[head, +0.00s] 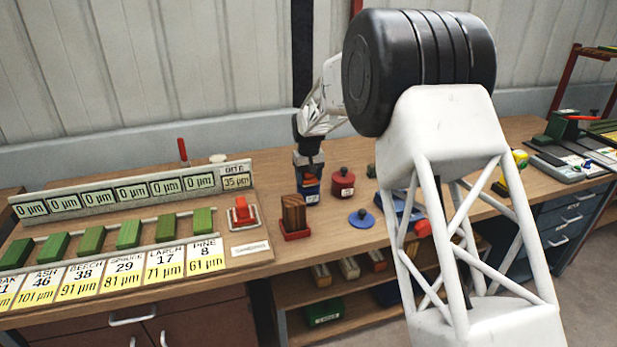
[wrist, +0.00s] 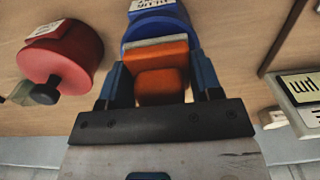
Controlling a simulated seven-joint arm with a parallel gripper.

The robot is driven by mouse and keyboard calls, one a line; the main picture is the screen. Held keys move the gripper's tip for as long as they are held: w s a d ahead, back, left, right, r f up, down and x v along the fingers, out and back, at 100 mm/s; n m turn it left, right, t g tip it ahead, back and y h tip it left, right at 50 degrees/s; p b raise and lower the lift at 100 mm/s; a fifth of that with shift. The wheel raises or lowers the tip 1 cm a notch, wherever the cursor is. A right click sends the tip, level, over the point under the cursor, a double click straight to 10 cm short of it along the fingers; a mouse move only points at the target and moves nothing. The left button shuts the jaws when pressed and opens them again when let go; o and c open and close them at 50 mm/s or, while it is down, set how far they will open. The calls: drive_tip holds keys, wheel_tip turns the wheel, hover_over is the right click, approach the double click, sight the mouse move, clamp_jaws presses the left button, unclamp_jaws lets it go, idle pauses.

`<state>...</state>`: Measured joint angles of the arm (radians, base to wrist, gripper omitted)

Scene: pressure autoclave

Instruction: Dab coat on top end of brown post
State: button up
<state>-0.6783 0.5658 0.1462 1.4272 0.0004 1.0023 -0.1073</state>
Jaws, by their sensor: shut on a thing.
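The brown post (head: 293,211) stands upright in a red base on the bench, in the head view. My gripper (head: 308,163) is behind it and slightly right, pointing down over a blue pot (head: 307,190). In the wrist view my gripper (wrist: 163,85) is shut on an orange block (wrist: 162,84), an applicator with a pale layer at its far end. The blue pot (wrist: 150,22) is just beyond that end. I cannot tell whether the applicator touches the pot or its contents. The top end of the post shows in the head view, with nothing on it.
A red pot (head: 343,184) with a black knob stands right of the blue pot; it also shows in the wrist view (wrist: 62,55). A blue lid (head: 361,218) lies in front. A rack of green blocks (head: 129,234) and gauges (head: 134,193) fills the left.

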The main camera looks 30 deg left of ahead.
drive_tip(key=shift+f, duration=0.65)
idle(2.1)
drive_tip(key=shift+r, duration=0.15)
drive_tip(key=shift+r, duration=3.45)
